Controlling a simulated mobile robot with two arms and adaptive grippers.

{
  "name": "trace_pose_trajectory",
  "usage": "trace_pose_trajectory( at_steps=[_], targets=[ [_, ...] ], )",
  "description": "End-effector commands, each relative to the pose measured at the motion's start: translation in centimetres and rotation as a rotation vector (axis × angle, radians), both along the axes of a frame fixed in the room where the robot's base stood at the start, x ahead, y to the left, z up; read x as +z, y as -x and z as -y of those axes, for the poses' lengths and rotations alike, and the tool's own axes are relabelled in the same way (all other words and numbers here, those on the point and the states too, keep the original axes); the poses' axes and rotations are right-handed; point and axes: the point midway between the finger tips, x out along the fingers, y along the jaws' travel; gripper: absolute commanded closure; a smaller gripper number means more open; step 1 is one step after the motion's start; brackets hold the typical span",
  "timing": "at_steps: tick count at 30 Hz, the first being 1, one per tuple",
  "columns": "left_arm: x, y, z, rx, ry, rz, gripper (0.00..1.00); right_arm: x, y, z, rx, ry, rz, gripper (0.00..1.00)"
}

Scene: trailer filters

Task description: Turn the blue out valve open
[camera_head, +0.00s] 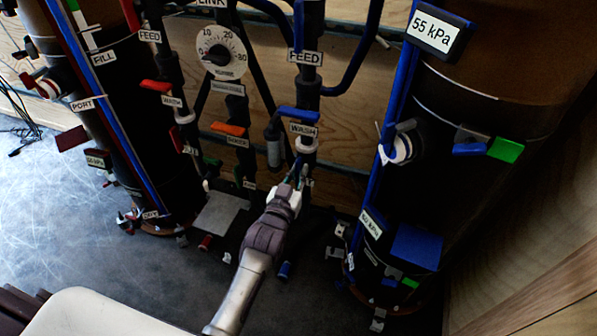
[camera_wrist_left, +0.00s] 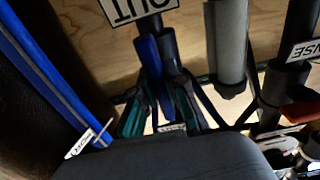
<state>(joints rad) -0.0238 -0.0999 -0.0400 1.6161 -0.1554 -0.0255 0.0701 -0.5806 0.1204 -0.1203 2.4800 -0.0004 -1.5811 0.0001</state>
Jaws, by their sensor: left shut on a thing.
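The blue out valve handle (camera_wrist_left: 150,62) shows in the left wrist view, below an upside-down OUT label (camera_wrist_left: 138,8). The handle lies between the dark and green fingers of my left gripper (camera_wrist_left: 164,88), which is shut on it. In the head view my left gripper (camera_head: 298,178) is low on the right-hand pipe, under the WASH label (camera_head: 303,130). There the out handle is mostly hidden by the gripper. My right gripper is not in view.
Another blue handle (camera_head: 299,115) sits above the WASH label. A dark tank (camera_head: 470,130) stands right, another (camera_head: 110,130) left. A wooden wall is behind the pipes.

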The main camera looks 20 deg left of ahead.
Motion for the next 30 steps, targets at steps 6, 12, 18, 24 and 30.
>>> trace_pose_trajectory(
  at_steps=[6, 12, 18, 24, 30],
  targets=[
    [0.0, 0.0, 0.0, 0.000, 0.002, -0.001, 0.62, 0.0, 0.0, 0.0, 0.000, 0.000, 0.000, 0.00],
    [0.0, 0.0, 0.0, 0.000, 0.001, 0.000, 0.62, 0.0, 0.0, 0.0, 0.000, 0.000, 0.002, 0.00],
    [-0.1, 1.4, 0.0, 0.000, 0.000, -0.002, 0.62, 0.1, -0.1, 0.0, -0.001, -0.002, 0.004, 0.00],
    [-0.1, 5.5, -0.2, 0.000, 0.000, -0.004, 0.62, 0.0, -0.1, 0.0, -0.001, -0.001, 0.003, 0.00],
    [-0.2, 9.5, -0.3, 0.000, 0.001, -0.005, 0.62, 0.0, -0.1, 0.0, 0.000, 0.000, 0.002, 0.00]
  ],
)
